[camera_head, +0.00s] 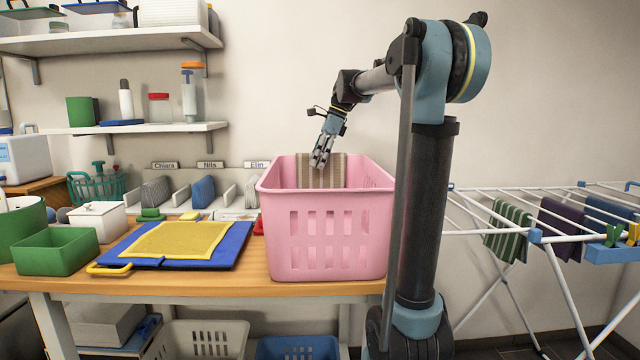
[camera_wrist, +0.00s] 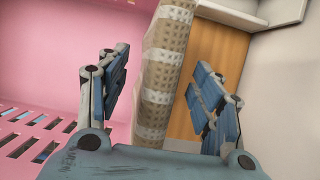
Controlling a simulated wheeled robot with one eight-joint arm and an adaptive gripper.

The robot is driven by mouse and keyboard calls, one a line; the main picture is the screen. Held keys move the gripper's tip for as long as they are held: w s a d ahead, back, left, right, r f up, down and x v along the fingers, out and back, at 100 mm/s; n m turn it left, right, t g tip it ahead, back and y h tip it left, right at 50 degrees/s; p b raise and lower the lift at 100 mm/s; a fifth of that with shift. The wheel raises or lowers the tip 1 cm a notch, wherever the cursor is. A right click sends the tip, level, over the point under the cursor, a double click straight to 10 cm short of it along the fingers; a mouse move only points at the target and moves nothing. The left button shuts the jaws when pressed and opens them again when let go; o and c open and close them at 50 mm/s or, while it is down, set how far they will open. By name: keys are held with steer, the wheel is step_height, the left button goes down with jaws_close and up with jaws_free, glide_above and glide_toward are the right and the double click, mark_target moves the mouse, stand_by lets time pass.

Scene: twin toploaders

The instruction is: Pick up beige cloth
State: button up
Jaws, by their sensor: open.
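The beige cloth (camera_head: 333,171) has a checked or striped pattern and hangs over the far rim of the pink laundry basket (camera_head: 326,240). In the wrist view the cloth (camera_wrist: 166,75) runs as a vertical band between the two fingers, with the basket (camera_wrist: 60,40) on the left. My gripper (camera_head: 320,160) is at the cloth's upper edge in the head view. In the wrist view my gripper (camera_wrist: 160,85) is open, one finger on each side of the cloth. I cannot tell whether either finger touches it. The cloth's lower part is hidden by the basket.
A blue board with a yellow cloth (camera_head: 178,239) lies left of the basket on the wooden table (camera_head: 200,281). Labelled dividers (camera_head: 205,192) stand behind it. A green box (camera_head: 56,250) is at the far left. A drying rack (camera_head: 545,238) with hanging cloths stands at the right.

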mark_target(321, 180)
steer(key=shift+x, duration=1.4)
steer(key=shift+w+f, duration=0.1)
steer(key=shift+f, duration=0.15)
steer(key=c, duration=1.2)
